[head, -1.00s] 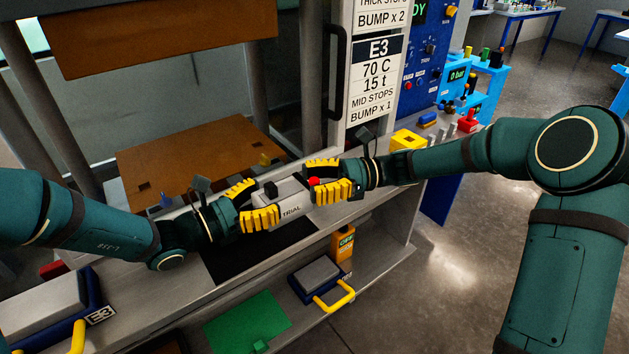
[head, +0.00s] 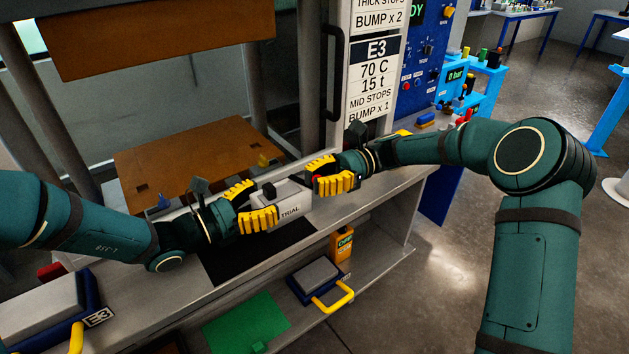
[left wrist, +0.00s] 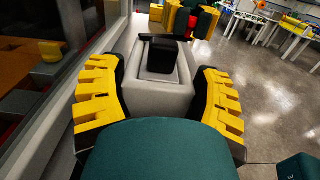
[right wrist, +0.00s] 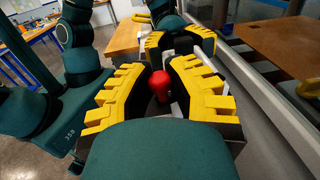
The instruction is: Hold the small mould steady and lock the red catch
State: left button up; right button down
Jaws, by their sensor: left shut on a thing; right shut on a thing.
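The small mould (head: 290,207) is a pale grey block marked TRIAL, with a black piece (left wrist: 160,58) on top, over the bench's front ledge. My left gripper (head: 254,203) is shut on its left end; the left wrist view shows the grey block (left wrist: 150,98) between the yellow fingers. The red catch (right wrist: 160,83) is a round-headed knob at the mould's right end. My right gripper (right wrist: 162,73) is shut on it. In the head view the yellow fingers of the right gripper (head: 318,176) hide most of the red catch (head: 315,178).
A brown platen (head: 180,160) lies behind the mould, inside the press frame. A black mat (head: 235,255) lies in front. Below are a green sheet (head: 250,320), a yellow-handled blue tray (head: 343,298) and an orange box (head: 341,245). A labelled panel (head: 373,75) stands behind my right gripper.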

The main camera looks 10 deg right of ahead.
jog(key=shift+w+d+n+g+h, duration=0.2)
jog(key=shift+n+g+h, duration=0.4)
jog(key=shift+g, duration=0.3)
jog(key=shift+w+d+n+g+h, duration=0.1)
jog(key=shift+w+n+g+h, duration=0.1)
jog(key=shift+n+g+h, duration=0.45)
jog(key=shift+w+d+n+g+h, duration=0.2)
jog(key=shift+n+g+h, duration=0.15)
jog(key=shift+n+g, duration=0.6)
jog(key=shift+g, duration=0.3)
jog(key=c, duration=0.9)
grip_release()
jog(key=shift+o, duration=0.2)
jog(key=shift+r, duration=0.1)
notch_tip(320, 180, up, 10)
